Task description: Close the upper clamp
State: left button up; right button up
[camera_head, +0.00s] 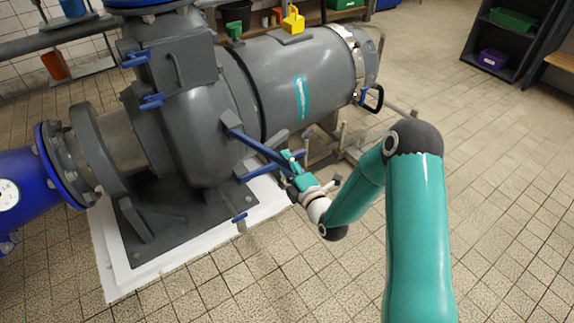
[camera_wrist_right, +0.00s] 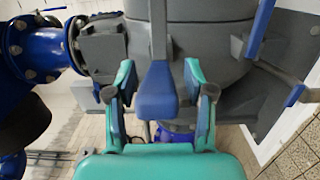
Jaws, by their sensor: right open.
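The grey pump (camera_head: 185,130) carries several blue clamp handles. A long blue lever (camera_head: 258,149) sticks out from its side, sloping down to the right. My right gripper (camera_head: 288,163) is at the outer end of this lever. In the right wrist view, my right gripper (camera_wrist_right: 160,76) is open, with a finger on either side of a blue handle (camera_wrist_right: 157,92) on a grey stem. Gaps show between handle and fingers. Two short blue handles (camera_head: 135,59) (camera_head: 152,101) sit on the upper left of the pump. I cannot tell which handle is the upper clamp's. My left gripper is out of view.
A lower blue handle (camera_head: 240,217) sticks out above the pump's white base (camera_head: 172,266). A blue pipe (camera_head: 28,186) joins at the left. A grey motor (camera_head: 305,82) extends to the right. The tiled floor (camera_head: 505,190) on the right is clear.

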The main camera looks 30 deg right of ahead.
jog(key=shift+c, duration=0.3)
grip_shut()
jog(key=shift+f, duration=0.1)
